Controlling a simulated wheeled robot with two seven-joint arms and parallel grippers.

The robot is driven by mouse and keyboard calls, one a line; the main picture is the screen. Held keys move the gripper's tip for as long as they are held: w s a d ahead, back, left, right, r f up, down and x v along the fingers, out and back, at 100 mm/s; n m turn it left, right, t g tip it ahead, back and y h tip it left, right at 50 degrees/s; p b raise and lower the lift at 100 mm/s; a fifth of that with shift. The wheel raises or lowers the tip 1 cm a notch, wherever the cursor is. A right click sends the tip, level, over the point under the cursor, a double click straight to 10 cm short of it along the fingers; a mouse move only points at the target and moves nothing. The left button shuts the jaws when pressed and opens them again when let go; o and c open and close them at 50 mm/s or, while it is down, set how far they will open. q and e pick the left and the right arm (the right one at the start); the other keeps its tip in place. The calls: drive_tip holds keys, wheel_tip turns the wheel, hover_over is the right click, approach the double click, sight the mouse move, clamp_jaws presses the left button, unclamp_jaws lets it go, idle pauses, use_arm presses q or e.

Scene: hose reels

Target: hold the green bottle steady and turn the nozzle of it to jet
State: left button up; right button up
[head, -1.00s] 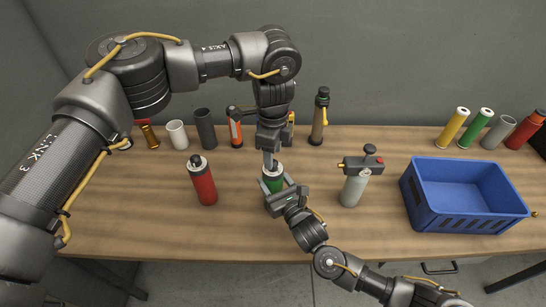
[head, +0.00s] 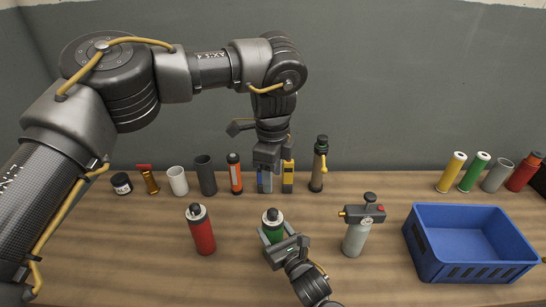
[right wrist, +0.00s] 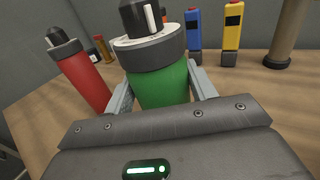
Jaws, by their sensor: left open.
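The green bottle (head: 273,232) stands upright on the table in front of me, with a dark grey collar and a black nozzle (head: 272,214) on top. In the right wrist view the bottle (right wrist: 160,85) fills the middle. Its nozzle (right wrist: 139,17) carries a white mark, and a pale printed ring lies under it; the lettering is too small to read. My right gripper (head: 275,238) is shut on the bottle's green body, one finger on each side. My left gripper (head: 267,160) is open and empty, above and behind the bottle, clear of the nozzle.
A red bottle (head: 202,232) stands left of the green one, and a grey sprayer (head: 355,238) stands right. A blue crate (head: 432,265) is at the right. Cups, tubes and blue and yellow devices (head: 288,178) line the back.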

drive_tip(key=o, duration=0.5)
